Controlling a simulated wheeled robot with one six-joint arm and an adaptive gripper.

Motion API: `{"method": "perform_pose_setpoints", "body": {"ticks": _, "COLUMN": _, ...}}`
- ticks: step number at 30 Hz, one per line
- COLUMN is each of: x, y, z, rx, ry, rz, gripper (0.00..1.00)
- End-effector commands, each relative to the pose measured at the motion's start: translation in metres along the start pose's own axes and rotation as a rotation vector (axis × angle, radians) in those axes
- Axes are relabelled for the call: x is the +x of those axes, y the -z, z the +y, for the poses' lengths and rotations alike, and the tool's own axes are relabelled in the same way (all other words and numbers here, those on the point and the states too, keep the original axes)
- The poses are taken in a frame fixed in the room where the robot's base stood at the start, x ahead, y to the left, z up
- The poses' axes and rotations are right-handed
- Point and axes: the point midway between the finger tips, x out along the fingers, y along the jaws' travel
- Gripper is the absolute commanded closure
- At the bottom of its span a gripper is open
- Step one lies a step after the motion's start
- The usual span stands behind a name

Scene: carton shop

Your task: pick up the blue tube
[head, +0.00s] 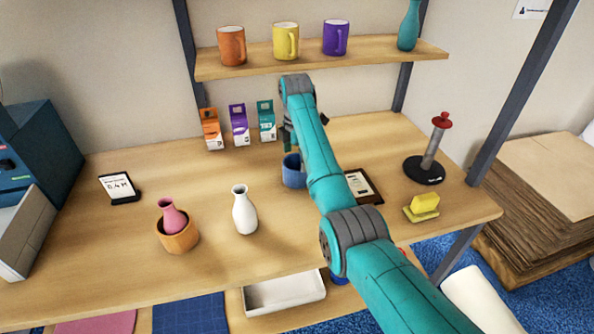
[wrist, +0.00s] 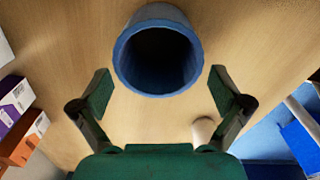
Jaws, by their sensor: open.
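The blue tube (head: 293,174) stands upright on the table in the head view, its right side partly behind my arm. In the wrist view the blue tube (wrist: 193,52) shows its round open top and dark hollow inside, at the upper middle. My gripper (wrist: 162,76) is open and empty, with one finger to the left and one to the right of the tube's near edge. I see no contact between the fingers and the tube. In the head view my gripper is mostly hidden behind my arm.
Several small cartons, including a teal one (head: 266,121), stand behind the tube. A white vase (head: 244,210) and a wooden pot (head: 177,238) with a pink vase (head: 172,216) are front left. A framed card (head: 362,187) lies right of the tube. A mug shelf (head: 310,55) hangs above.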

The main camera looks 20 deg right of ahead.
Motion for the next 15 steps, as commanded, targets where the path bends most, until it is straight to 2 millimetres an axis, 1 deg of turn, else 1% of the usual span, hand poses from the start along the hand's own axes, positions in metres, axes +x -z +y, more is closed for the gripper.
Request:
{"method": "perform_pose_setpoints", "body": {"ticks": 5, "x": 0.016, "y": -0.001, "z": 0.001, "rx": 0.0, "ry": 0.0, "rz": 0.0, "gripper": 0.0}}
{"method": "perform_pose_setpoints", "body": {"ticks": 9, "x": 0.036, "y": -0.001, "z": 0.002, "rx": 0.0, "ry": 0.001, "rz": 0.0, "gripper": 0.0}}
{"method": "perform_pose_setpoints", "body": {"ticks": 12, "x": 0.048, "y": -0.001, "z": 0.002, "rx": 0.0, "ry": 0.001, "rz": 0.0, "gripper": 0.0}}
{"method": "perform_pose_setpoints", "body": {"ticks": 15, "x": 0.054, "y": -0.001, "z": 0.002, "rx": 0.0, "ry": 0.0, "rz": 0.0, "gripper": 0.0}}
